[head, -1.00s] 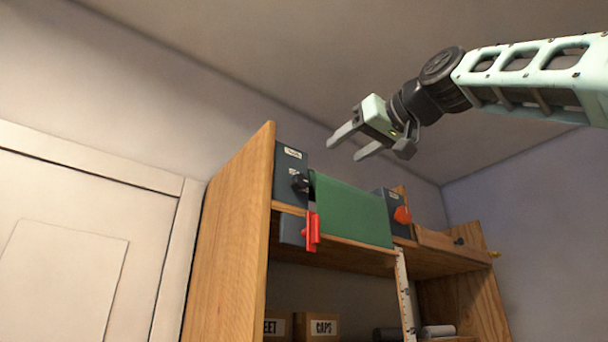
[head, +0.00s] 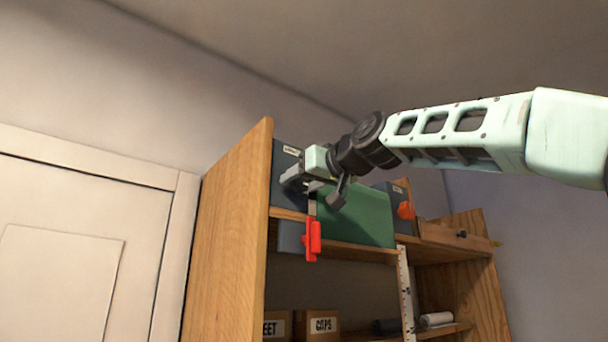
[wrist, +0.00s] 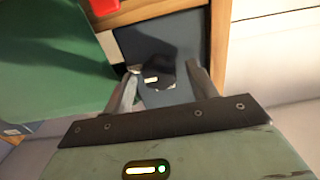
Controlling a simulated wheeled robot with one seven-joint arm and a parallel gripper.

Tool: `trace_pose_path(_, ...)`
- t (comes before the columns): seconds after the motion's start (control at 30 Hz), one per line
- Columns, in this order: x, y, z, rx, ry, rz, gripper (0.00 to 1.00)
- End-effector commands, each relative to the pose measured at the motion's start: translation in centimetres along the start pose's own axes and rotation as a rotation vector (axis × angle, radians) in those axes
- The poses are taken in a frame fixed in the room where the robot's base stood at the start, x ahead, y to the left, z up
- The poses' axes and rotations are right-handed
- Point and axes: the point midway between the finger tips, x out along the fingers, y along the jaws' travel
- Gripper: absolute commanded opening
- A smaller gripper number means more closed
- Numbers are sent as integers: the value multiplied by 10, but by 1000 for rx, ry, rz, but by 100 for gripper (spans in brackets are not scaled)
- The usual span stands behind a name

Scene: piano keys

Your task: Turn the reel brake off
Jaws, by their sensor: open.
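A black knob (wrist: 160,74) with a pale mark sits on a dark blue-grey plate (head: 287,168) at the left end of the green roll. The plate's small label is too blurred to read, so I cannot tell for sure that this is the reel brake. My gripper (head: 300,182) is in front of this plate and hides the knob in the head view. In the wrist view my gripper (wrist: 163,82) is open, with one finger on each side of the knob. Whether the fingers touch it I cannot tell.
Green sheet (head: 355,218) hangs right of my gripper. A red clip-like part (head: 313,240) sits just below. A red knob (head: 406,210) is on a second dark plate at right. The wooden side panel (head: 232,225) stands close on the left. Boxes (head: 323,324) sit on the lower shelf.

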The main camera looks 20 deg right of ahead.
Motion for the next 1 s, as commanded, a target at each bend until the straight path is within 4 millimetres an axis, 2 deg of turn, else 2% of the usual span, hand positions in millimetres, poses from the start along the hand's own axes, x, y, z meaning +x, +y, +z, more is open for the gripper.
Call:
trace_pose_path(0.2,0,0,0,0,0,0,58)
trace_pose_path(0.27,0,0,0,0,0,0,44)
trace_pose_path(0.37,0,0,0,0,0,0,16)
trace_pose_path(0.73,0,0,1,-38,2,-1,15)
trace_pose_path(1.0,0,-2,2,-200,3,-2,15)
